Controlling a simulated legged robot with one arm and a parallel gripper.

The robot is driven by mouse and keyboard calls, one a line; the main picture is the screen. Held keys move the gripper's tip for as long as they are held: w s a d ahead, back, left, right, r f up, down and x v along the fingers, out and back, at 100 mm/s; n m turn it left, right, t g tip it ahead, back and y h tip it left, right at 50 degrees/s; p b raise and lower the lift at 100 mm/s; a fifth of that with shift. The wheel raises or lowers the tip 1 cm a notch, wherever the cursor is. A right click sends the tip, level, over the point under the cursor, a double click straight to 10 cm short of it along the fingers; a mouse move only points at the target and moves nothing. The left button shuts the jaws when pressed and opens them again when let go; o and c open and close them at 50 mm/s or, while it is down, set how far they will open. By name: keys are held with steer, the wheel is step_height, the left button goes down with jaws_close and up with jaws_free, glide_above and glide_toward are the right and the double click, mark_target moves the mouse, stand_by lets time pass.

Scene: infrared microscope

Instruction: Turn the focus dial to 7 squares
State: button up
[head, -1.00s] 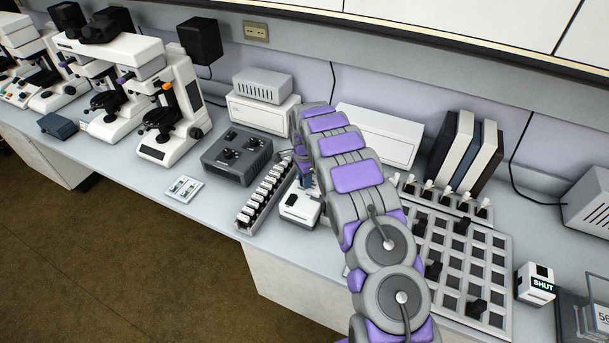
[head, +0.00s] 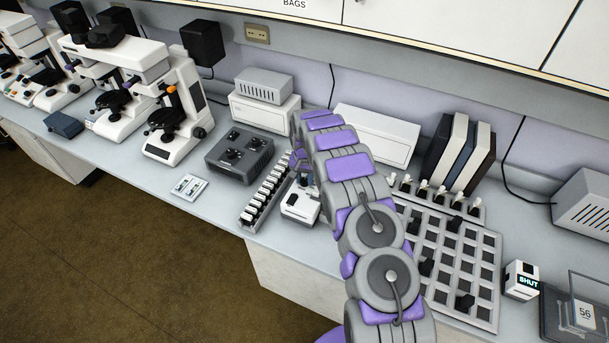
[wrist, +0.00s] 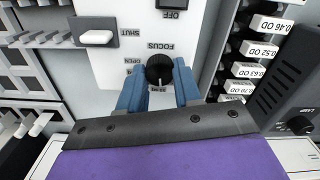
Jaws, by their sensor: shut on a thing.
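The focus dial is a round black knob (wrist: 159,70) on a white panel (wrist: 112,68) printed FOCUS, in the wrist view. The panel also carries the words SHUT, OPEN and OFF. My gripper (wrist: 160,84) has its two blue fingers at the left and right of the knob, shut on it. Small marks show at the knob's near edge but are too small to read. In the head view the white unit (head: 300,205) stands on the bench beneath my gripper (head: 304,180). My arm hides part of it, and the knob cannot be made out there.
A rack of labelled OD filters (wrist: 250,72) stands close on the right in the wrist view. A grey control box (head: 239,152) is left of it in the head view.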

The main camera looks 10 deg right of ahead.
mark_target(304, 179)
steer(key=n+p, duration=0.2)
steer(key=n, duration=0.3)
steer(key=shift+r+n, duration=0.1)
steer(key=shift+n, duration=0.2)
steer(key=n+p, duration=0.1)
steer(key=n, duration=0.4)
steer(key=shift+p, duration=0.4)
steer(key=o, duration=1)
steer(key=shift+o, duration=0.2)
step_height(304, 179, up, 17)
steer(key=shift+p, duration=0.4)
